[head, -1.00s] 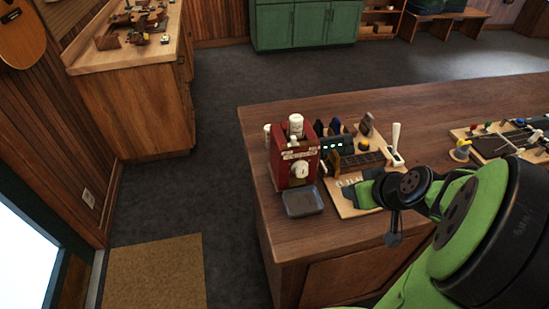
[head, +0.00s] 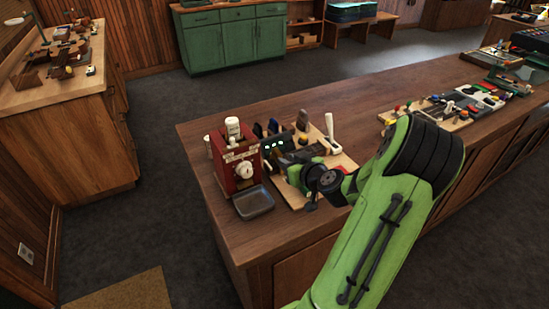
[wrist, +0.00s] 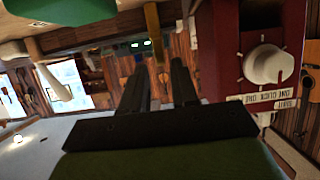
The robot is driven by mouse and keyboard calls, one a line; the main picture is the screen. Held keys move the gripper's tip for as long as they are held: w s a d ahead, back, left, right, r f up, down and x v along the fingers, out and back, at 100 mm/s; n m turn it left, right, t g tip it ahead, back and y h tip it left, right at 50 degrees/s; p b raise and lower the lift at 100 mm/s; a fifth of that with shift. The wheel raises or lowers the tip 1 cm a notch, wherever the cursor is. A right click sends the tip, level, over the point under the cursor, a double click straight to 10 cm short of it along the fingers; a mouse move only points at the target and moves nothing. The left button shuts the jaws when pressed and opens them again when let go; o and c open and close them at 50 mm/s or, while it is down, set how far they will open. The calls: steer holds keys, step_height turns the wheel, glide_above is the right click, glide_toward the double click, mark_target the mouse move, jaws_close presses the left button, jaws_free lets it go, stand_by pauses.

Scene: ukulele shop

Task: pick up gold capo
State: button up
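A gold upright piece (wrist: 153,30), which looks like the gold capo, shows in the wrist view, where the picture is upside down. It stands ahead of my gripper (wrist: 160,66), roughly in line with the gap between the two black fingers. The fingers are apart with nothing visible between them. In the head view my gripper (head: 279,160) is low over the wooden board on the counter, just right of the red machine. There my gripper and arm hide most of the capo's area.
The red machine (head: 236,160) with a white knob stands close beside my gripper. A grey tray (head: 254,202) sits before it. Dark capos, a black box with green lights (wrist: 140,44) and a white-handled tool (head: 330,130) crowd the board. The counter (head: 365,105) is clear behind.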

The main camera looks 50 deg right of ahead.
mark_target(277, 155)
steer(key=p+x, duration=0.1)
steer(key=x, duration=0.7)
steer(key=shift+s, duration=0.1)
steer(key=shift+c, duration=0.5)
jaws_close()
